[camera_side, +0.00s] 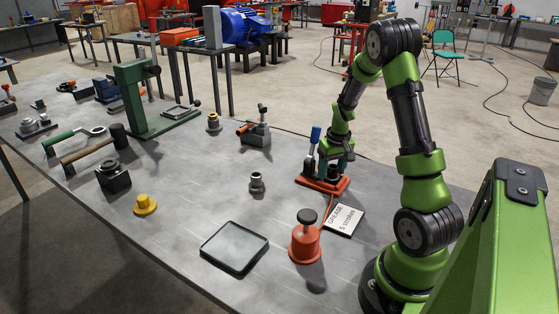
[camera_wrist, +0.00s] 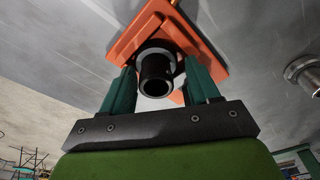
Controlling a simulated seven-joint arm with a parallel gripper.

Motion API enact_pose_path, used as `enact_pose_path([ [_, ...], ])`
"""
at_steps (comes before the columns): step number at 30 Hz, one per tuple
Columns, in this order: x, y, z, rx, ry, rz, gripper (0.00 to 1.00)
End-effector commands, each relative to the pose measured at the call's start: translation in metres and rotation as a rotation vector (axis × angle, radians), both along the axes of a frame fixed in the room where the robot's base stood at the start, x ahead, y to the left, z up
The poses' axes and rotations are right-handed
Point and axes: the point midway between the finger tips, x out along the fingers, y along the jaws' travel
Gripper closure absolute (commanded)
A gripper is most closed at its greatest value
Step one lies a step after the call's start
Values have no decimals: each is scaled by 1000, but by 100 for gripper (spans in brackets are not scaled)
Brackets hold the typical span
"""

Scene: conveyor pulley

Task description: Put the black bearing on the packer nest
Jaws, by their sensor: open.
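The packer has an orange-red base (camera_side: 322,183) with a blue-handled lever (camera_side: 315,136), right of the table's middle. In the wrist view its orange plate (camera_wrist: 128,45) lies beyond my fingers. A black hollow cylinder (camera_wrist: 156,76) with a pale ring around its far end stands over that plate; it appears to be the black bearing seated at the nest, but I cannot tell for sure. My gripper (camera_wrist: 160,72) is open, its teal fingers on either side of the cylinder with gaps visible. In the side view my gripper (camera_side: 327,165) is low over the base.
A red grease pot (camera_side: 305,243) with black knob, a "GREASE 5 strokes" card (camera_side: 344,219) and an empty-looking black-rimmed tray (camera_side: 234,262) lie in front. A black block (camera_side: 113,177) and yellow flange (camera_side: 145,205) are farther left.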

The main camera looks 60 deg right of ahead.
Motion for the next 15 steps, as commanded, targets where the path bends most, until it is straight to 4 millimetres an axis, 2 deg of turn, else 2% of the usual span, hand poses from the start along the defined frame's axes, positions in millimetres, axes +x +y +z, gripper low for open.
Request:
enact_pose_path([
  [5, 0, 0, 8, -1, -2, 1, 39],
  [8, -1, 1, 24, -3, -4, 2, 39],
  [15, -6, 5, 76, -4, -6, 2, 39],
])
